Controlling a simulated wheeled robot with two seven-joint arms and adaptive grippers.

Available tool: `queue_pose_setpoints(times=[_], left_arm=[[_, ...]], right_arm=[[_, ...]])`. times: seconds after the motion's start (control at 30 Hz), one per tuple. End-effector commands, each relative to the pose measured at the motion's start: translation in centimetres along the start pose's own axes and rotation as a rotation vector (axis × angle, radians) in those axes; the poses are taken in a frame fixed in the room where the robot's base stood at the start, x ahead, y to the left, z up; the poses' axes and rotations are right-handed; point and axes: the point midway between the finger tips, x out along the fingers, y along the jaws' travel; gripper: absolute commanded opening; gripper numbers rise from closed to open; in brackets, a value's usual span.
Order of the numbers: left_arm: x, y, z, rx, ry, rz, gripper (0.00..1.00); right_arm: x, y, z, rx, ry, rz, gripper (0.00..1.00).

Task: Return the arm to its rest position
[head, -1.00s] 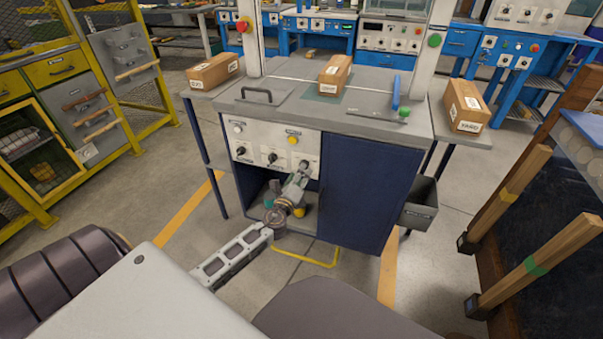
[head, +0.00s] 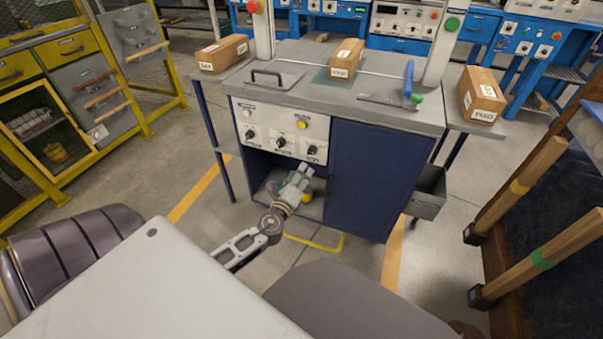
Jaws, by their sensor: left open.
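My left arm (head: 240,246) reaches forward from the lower middle of the head view. Its gripper (head: 304,171) is open and appears empty. It is in front of the open lower bay of a grey and blue workstation (head: 370,175), just below the row of black knobs (head: 282,143). Whether the fingertips touch anything there is hard to tell. My right gripper is not in view.
A yellow object (head: 307,197) sits in the bay, partly behind my gripper. Cartons stand on the worktop (head: 346,62) and both side shelves. A grey bin (head: 428,193) hangs at the right. Wooden posts (head: 545,256) stand far right; yellow drawers (head: 62,52) stand left.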

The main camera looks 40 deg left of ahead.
Motion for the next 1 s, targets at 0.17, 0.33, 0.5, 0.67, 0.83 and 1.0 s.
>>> queue_pose_setpoints(times=[0.17,0.33,0.5,0.67,0.83,1.0], left_arm=[[-0.2,-0.1,0.0,0.000,-0.001,-0.001,0.53],[-0.2,0.0,0.0,0.000,-0.001,-0.001,0.53],[-0.2,0.0,0.0,0.000,-0.001,0.000,0.53],[-0.2,0.0,0.0,0.000,-0.001,0.000,0.53],[-0.2,0.0,0.1,-0.026,-0.003,0.001,0.53],[-0.2,0.8,1.2,-0.109,-0.058,0.033,0.53]], right_arm=[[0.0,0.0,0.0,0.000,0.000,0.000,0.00],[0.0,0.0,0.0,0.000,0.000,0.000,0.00],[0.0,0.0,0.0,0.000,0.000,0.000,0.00],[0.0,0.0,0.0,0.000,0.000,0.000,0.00],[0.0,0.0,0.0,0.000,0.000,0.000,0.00],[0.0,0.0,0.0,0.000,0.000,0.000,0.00]])
